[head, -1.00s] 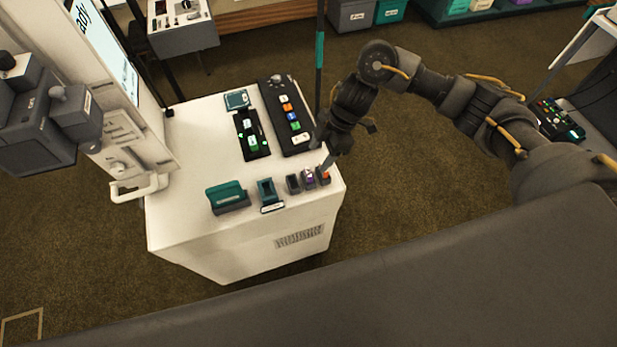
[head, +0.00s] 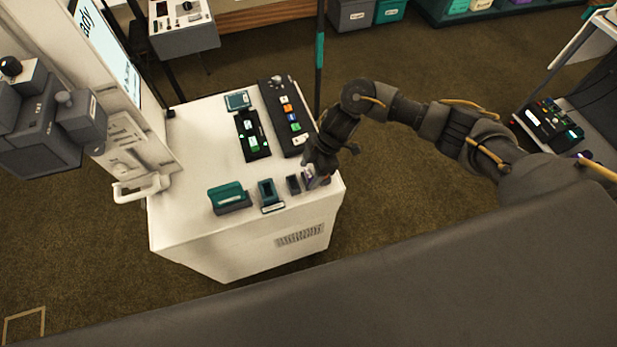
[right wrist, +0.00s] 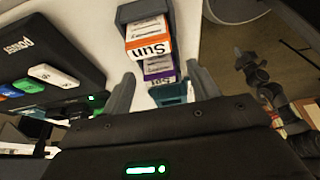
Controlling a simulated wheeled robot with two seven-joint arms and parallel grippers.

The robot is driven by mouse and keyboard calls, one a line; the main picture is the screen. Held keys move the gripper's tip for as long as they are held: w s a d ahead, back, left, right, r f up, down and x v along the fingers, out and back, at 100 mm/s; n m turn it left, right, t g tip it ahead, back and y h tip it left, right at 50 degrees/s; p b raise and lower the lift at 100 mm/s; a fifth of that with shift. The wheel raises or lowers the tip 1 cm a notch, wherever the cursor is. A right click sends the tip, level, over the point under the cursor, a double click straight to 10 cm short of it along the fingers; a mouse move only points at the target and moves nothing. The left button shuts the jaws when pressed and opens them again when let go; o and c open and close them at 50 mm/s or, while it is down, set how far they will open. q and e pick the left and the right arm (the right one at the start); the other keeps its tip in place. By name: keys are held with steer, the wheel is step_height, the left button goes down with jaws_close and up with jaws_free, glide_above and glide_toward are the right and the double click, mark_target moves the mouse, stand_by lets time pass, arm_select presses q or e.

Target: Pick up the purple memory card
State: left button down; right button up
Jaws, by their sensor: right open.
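In the head view a small part of the purple card (head: 308,172) shows beside my right gripper (head: 316,180), which covers much of that spot. In the right wrist view my right gripper (right wrist: 165,86) is open, with one finger to each side of the purple card. I cannot tell whether the fingers touch it. My left gripper is not in view.
On the white cabinet (head: 235,235) stand a grey holder (head: 293,184), a teal-edged holder (head: 268,194) and a teal block (head: 228,196). A black button panel (head: 285,115) lies behind. The cabinet's front left top is clear.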

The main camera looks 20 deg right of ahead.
steer(key=c, duration=1.1)
steer(key=shift+o, duration=0.2)
steer(key=shift+r, duration=0.1)
